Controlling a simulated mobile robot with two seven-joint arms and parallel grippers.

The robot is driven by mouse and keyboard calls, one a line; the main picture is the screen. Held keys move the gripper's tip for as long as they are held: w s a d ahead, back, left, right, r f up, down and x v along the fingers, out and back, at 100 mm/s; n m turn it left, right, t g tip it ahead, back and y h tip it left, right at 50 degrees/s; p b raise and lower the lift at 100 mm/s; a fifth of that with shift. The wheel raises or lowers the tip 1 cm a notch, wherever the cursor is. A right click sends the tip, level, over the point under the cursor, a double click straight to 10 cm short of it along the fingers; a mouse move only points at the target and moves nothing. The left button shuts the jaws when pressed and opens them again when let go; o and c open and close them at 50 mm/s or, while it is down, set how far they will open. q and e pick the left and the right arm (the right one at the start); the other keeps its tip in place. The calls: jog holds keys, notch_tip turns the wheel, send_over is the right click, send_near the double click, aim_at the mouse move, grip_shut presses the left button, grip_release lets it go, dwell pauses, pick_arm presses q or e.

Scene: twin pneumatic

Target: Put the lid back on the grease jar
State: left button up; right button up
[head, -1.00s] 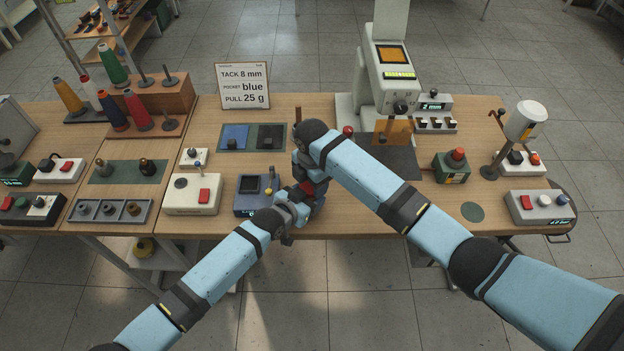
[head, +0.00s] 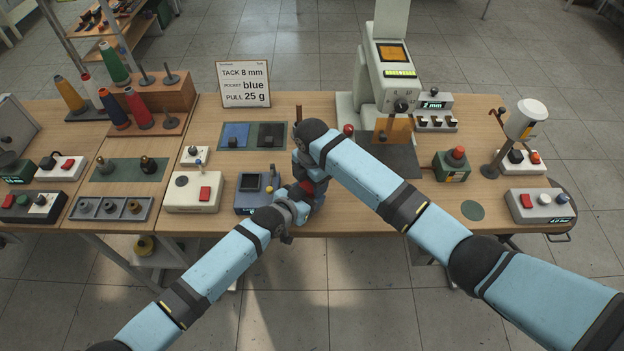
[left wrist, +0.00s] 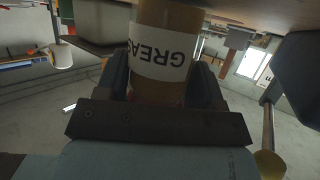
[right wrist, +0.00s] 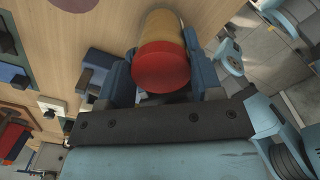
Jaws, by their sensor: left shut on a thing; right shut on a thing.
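The grease jar (left wrist: 165,55) is a tan cylinder with a white label reading GREASE, upside down in the left wrist view. My left gripper (head: 300,203) is shut on it near the table's front edge. The jar also shows in the right wrist view (right wrist: 161,28), behind the red lid (right wrist: 160,68). My right gripper (head: 312,188) is shut on the lid, with fingers on both sides. The lid lies in line with the jar and no gap shows between them. I cannot tell whether it is fully seated. In the head view, my grippers hide most of both.
A blue-grey device (head: 256,190) stands just left of the grippers. A white box with a red switch (head: 193,192) is further left. A press machine (head: 386,75) stands at the back. The table front right of the grippers is mostly clear.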

pick_arm(q)
jog(key=shift+w+d+r, duration=0.1)
jog(key=shift+w+r, duration=0.05)
jog(key=shift+w, duration=0.05)
pick_arm(e)
jog(key=shift+s+d+r, duration=0.1)
jog(key=shift+s+r, duration=0.05)
dwell(0.6)
jog(key=shift+r, duration=0.15)
dwell(0.4)
pick_arm(q)
jog(key=shift+f, duration=0.2)
jog(key=shift+s+d+r, duration=0.1)
jog(key=shift+s+r, duration=0.1)
jog(key=shift+s, duration=0.05)
pick_arm(e)
jog(key=shift+d+f, duration=0.15)
jog(key=shift+f, duration=0.55)
jog(key=shift+r, duration=0.3)
pick_arm(q)
jog(key=shift+w, duration=0.15)
pick_arm(e)
jog(key=shift+w+r, duration=0.1)
jog(key=shift+w, duration=0.1)
